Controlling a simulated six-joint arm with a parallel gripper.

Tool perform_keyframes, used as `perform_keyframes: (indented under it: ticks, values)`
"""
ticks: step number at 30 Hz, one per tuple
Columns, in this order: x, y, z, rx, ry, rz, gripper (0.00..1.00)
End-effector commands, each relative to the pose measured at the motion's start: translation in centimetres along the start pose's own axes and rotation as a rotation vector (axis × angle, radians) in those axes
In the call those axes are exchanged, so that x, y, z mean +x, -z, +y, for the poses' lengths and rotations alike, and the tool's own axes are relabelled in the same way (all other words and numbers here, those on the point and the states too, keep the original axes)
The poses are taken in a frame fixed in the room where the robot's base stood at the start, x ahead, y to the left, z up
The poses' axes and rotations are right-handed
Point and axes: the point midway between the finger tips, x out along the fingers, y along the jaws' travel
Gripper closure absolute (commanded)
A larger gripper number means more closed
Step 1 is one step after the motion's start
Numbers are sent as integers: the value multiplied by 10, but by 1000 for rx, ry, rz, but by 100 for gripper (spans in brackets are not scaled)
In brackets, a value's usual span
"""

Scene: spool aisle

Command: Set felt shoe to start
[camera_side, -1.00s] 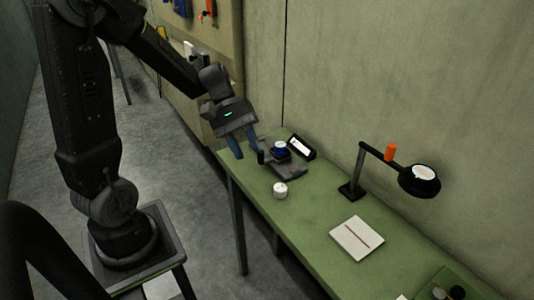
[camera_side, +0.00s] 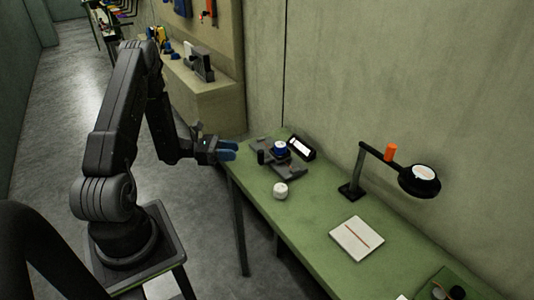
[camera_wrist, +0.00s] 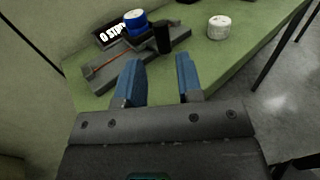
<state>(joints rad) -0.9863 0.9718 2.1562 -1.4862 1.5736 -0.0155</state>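A dark grey device (camera_side: 290,171) sits on the green bench near its far left end. It carries a blue round piece (camera_side: 280,148) and an upright black peg (camera_side: 261,157). In the wrist view the device base (camera_wrist: 112,66) has a red line along it, and the black peg (camera_wrist: 163,39) stands beside the blue piece (camera_wrist: 135,20). I cannot tell which part is the felt shoe. My gripper (camera_side: 231,151) is level at the bench edge, left of the device. In the wrist view its blue fingers (camera_wrist: 158,60) are apart, empty, and point toward the peg.
A small display (camera_side: 301,147) stands behind the device; its lettering is partly readable. A white round container (camera_side: 280,190) sits in front of it. A black lamp (camera_side: 419,181) and a white flat box (camera_side: 357,238) are farther right on the green bench (camera_side: 310,215).

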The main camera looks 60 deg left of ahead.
Motion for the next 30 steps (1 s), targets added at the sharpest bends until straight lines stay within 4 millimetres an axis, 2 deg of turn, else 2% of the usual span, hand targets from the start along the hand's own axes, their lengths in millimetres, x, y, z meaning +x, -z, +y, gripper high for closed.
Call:
perform_keyframes:
  ticks: [1, 9, 15, 21, 30]
  values:
    - [12, 0, -2, 0, 8, 1, 67]
    - [68, 0, -2, 2, 10, 2, 67]
    - [99, 0, -2, 3, 7, 2, 67]
    - [113, 0, -1, 1, 4, 2, 67]
    - [115, 0, -1, 2, 3, 2, 67]
